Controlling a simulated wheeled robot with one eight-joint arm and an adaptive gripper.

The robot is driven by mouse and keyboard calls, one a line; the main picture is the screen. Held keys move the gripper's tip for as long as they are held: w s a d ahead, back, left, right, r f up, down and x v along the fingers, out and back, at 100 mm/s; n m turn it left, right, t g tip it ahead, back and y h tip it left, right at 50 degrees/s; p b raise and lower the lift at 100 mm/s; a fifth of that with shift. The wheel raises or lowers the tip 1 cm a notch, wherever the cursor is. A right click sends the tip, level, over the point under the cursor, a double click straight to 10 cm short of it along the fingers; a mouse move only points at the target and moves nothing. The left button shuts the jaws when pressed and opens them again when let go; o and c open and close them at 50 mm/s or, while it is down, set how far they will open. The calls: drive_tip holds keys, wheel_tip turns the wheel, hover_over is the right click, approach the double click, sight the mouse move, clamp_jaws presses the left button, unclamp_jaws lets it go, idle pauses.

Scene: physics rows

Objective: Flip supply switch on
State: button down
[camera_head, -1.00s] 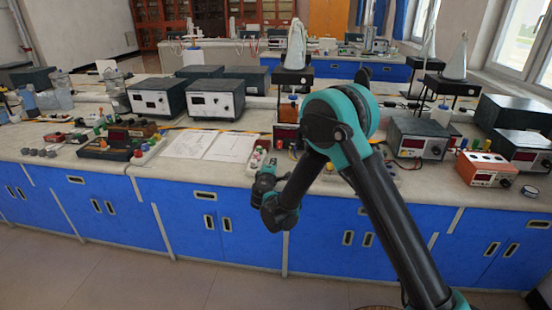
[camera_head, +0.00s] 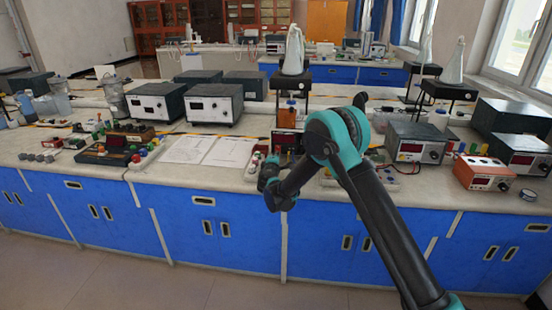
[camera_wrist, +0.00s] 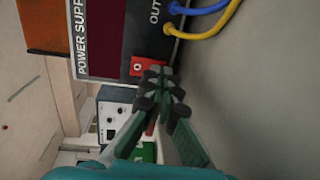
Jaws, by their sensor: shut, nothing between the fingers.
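The power supply (camera_wrist: 108,35) fills the top of the wrist view, showing sideways lettering and a dark red display panel. Its small red supply switch (camera_wrist: 137,67) has a white mark and sits at the lower corner of the panel. My gripper (camera_wrist: 163,78) is shut and empty, with its fingertips just right of and below the switch in the picture. The tips overlap the switch's edge in view; I cannot tell whether they touch. In the head view the supply (camera_head: 287,138) stands on the bench, partly hidden by my arm.
Blue and yellow cables (camera_wrist: 205,20) run from the supply's output beside my fingertips. Open papers (camera_head: 208,150) lie left of my gripper on the bench. A grey meter box (camera_head: 417,145) and an orange box (camera_head: 485,172) stand to the right.

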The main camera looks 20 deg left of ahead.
drive_tip(key=shift+w, duration=0.1)
drive_tip(key=shift+w+f, duration=0.2)
drive_tip(key=shift+w, duration=0.1)
drive_tip(key=shift+s+a, duration=0.1)
drive_tip(key=v, duration=1.2)
